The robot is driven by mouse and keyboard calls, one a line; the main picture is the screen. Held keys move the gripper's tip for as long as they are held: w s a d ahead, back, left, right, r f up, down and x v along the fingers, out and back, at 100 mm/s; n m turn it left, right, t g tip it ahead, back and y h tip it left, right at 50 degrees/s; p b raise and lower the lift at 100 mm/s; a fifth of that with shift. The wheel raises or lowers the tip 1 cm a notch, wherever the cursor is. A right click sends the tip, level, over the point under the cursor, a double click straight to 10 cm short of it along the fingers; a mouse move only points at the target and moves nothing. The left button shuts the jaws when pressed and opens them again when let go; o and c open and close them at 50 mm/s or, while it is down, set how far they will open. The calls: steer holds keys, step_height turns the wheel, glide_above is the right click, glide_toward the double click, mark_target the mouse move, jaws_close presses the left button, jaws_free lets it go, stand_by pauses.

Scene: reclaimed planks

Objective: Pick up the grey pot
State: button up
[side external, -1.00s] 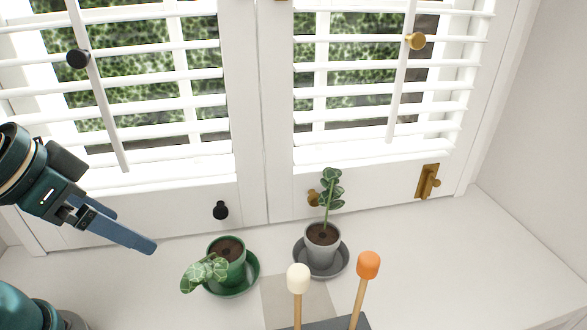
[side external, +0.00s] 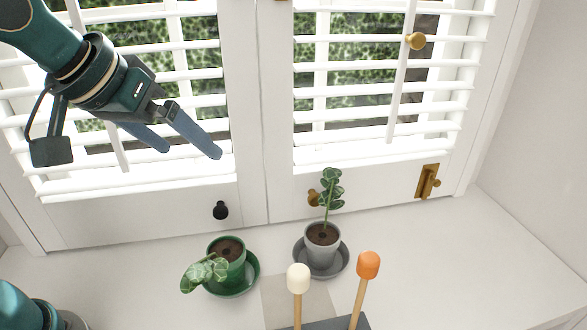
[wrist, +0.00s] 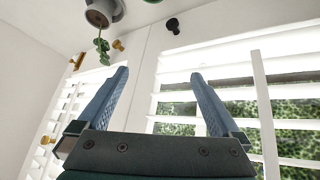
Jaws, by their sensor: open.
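The grey pot (side external: 322,246) stands upright on a grey saucer (side external: 346,262) on the white sill, with dark soil and an upright leafy plant (side external: 331,188). In the wrist view the grey pot (wrist: 92,7) shows at the top edge, partly cut off, with its plant (wrist: 103,48) pointing down the picture. My gripper (side external: 193,152) is open and empty, up and to the left of the grey pot, in front of the left shutter. Both fingers also show apart in the wrist view (wrist: 160,73).
A green pot (side external: 233,272) with a drooping plant stands on a green saucer left of the grey pot. A white-capped stick (side external: 298,278) and an orange-capped stick (side external: 368,265) rise in front. Knobs and a brass latch (side external: 427,182) project from the shutters. The right sill is clear.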

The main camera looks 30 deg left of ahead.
steer(key=w+d+f, duration=0.2)
steer(key=w+d, duration=0.3)
steer(key=w, duration=0.2)
steer(key=m+g, duration=0.1)
glide_above(322, 236)
steer(key=s+a, duration=0.1)
steer(key=a, duration=0.2)
step_height(322, 236, down, 7)
steer(key=shift+m+g, duration=0.7)
steer(key=shift+m, duration=0.1)
steer(key=d+f, duration=0.1)
steer(key=f, duration=0.1)
steer(key=s+d+f, duration=0.1)
steer(key=f, duration=0.1)
steer(key=d+f, duration=0.1)
steer(key=shift+s+d+f, duration=0.15)
steer(key=shift+s+f, duration=0.1)
steer(key=shift+f, duration=0.15)
steer(key=shift+x, duration=2.25)
steer(key=shift+d, duration=0.1)
steer(key=shift+c, duration=0.3)
jaws_close()
